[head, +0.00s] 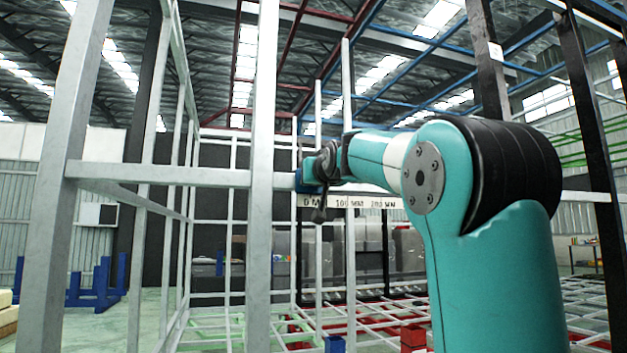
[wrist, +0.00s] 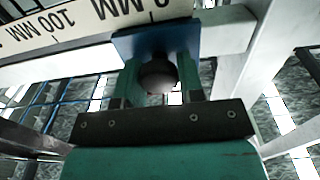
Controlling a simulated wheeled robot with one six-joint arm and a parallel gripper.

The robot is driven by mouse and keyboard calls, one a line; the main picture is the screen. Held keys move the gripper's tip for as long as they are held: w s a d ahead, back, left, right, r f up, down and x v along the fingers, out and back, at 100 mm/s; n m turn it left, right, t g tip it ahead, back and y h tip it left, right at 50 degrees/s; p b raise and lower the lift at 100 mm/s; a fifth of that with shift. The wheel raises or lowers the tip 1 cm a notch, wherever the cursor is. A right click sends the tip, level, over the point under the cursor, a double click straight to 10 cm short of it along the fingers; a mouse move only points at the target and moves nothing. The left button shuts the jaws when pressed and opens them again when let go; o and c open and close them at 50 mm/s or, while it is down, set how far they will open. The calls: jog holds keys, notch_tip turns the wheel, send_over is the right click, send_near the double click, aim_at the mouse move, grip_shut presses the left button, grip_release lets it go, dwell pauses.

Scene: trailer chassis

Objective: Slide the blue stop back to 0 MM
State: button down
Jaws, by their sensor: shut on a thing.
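The blue stop (wrist: 160,42) sits on a pale rail in the wrist view, with a dark round knob (wrist: 158,77) sticking out of it. My gripper (wrist: 158,88) has one finger on each side of the knob and is shut on it. In the head view the blue stop (head: 307,188) is small and partly hidden by my gripper (head: 318,200). The cream scale strip (head: 352,201) reads 100 MM and 200 MM to the right, with the 0 MM mark close to the stop. The strip (wrist: 80,22) is upside down in the wrist view; the stop covers part of its edge near the 0 MM end.
A grey steel post (head: 262,180) stands just left of the stop, and a cross rail (head: 165,174) runs further left. White upright bars (head: 349,250) stand close by. A dark post (head: 490,60) rises behind my arm. The scale strip continues to the right.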

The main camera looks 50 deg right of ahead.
jog(key=shift+w+a, duration=0.15)
jog(key=c, duration=0.8)
grip_release()
jog(key=shift+a, duration=0.1)
jog(key=shift+o, duration=0.2)
jog(key=b+v, duration=1.1)
jog(key=v, duration=0.6)
jog(key=shift+s+b, duration=0.25)
jog(key=shift+b, duration=0.05)
